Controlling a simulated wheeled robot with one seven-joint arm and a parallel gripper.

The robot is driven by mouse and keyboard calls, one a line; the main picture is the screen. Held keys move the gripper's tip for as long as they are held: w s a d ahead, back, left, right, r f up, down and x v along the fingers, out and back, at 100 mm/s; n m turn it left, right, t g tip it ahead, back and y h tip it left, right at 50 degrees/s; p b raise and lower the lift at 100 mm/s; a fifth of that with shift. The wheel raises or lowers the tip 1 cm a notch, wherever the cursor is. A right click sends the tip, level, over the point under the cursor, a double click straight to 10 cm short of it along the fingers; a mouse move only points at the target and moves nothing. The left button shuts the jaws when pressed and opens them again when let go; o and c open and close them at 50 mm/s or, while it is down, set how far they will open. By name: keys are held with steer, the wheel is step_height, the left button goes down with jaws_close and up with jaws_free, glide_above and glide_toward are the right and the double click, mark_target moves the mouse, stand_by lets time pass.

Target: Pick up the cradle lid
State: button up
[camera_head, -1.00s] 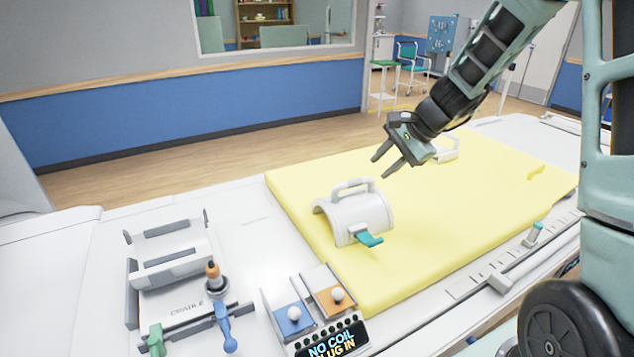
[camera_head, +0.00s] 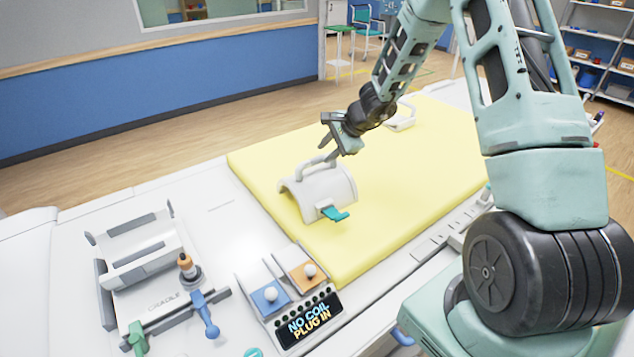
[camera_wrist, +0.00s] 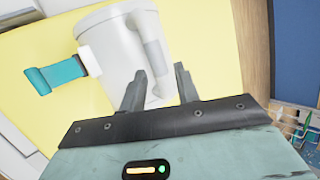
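The cradle lid (camera_head: 325,191) is a white arched shell with a loop handle (camera_head: 315,167) on top and a teal latch tab (camera_head: 335,214) on its near side. It rests on the yellow mattress. My gripper (camera_head: 328,146) is open and empty, just above and behind the handle. In the wrist view the lid (camera_wrist: 110,45) lies beyond my gripper (camera_wrist: 158,82), and its handle (camera_wrist: 153,55) shows between the two open fingers. I cannot tell how much gap is left between the fingers and the handle.
The cradle base (camera_head: 150,283) with grey rails stands at the left on the white table. A panel with blue and orange pads and a "NO COIL PLUG IN" display (camera_head: 308,318) is at the front. The yellow mattress (camera_head: 400,180) is mostly clear; a white handled piece (camera_head: 402,120) lies farther back.

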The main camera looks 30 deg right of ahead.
mark_target(320, 159)
steer(key=shift+p+x, duration=0.9)
steer(key=shift+x, duration=1.75)
steer(key=shift+s, duration=0.15)
jaws_close()
steer(key=shift+a+f, duration=0.1)
